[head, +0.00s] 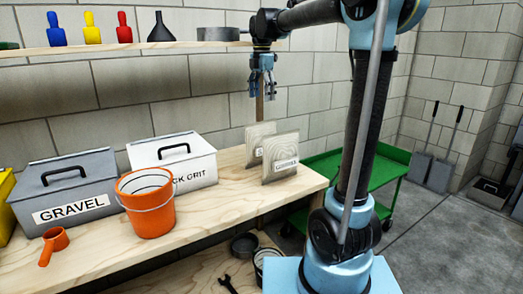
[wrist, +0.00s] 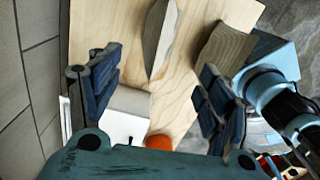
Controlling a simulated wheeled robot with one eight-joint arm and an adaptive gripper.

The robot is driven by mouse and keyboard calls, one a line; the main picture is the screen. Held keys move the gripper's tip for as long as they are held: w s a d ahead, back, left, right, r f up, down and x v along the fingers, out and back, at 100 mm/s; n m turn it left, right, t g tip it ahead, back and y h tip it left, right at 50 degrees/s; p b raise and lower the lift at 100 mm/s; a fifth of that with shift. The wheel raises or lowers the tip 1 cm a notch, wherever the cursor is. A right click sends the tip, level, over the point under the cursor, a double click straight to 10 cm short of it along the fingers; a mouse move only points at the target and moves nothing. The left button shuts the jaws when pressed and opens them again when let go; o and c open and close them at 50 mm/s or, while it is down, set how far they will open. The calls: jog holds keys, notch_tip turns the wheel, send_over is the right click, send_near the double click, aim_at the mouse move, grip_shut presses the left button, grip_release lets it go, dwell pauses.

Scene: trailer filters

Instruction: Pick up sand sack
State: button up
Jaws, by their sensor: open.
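Two pale, grey-beige sacks stand upright on the right end of the wooden bench. The rear sack (head: 257,131), nearer the wall, has a label that starts with "S"; the front sack hides the rest. The front sack (head: 281,148) has a longer label, too small to read surely. In the wrist view the rear sack (wrist: 160,38) is at the top middle and the front sack (wrist: 227,50) is right of it. My gripper (head: 262,93) hangs above the rear sack, pointing down, apart from it. It also shows in the wrist view (wrist: 160,80), with fingers wide apart and nothing between them.
A white box (head: 172,163), an orange bucket (head: 147,215), a grey gravel box (head: 65,189) and an orange scoop (head: 54,243) stand left on the bench (head: 205,225). A green cart (head: 330,172) is right of the bench.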

aim_at(262, 122)
notch_tip(262, 122, down, 11)
jog(key=shift+f, duration=0.1)
jog(key=shift+w+a+f, duration=0.1)
jog(key=shift+f, duration=1.25)
jog(key=shift+w+a+f, duration=0.1)
jog(key=shift+f, duration=1.25)
grip_shut()
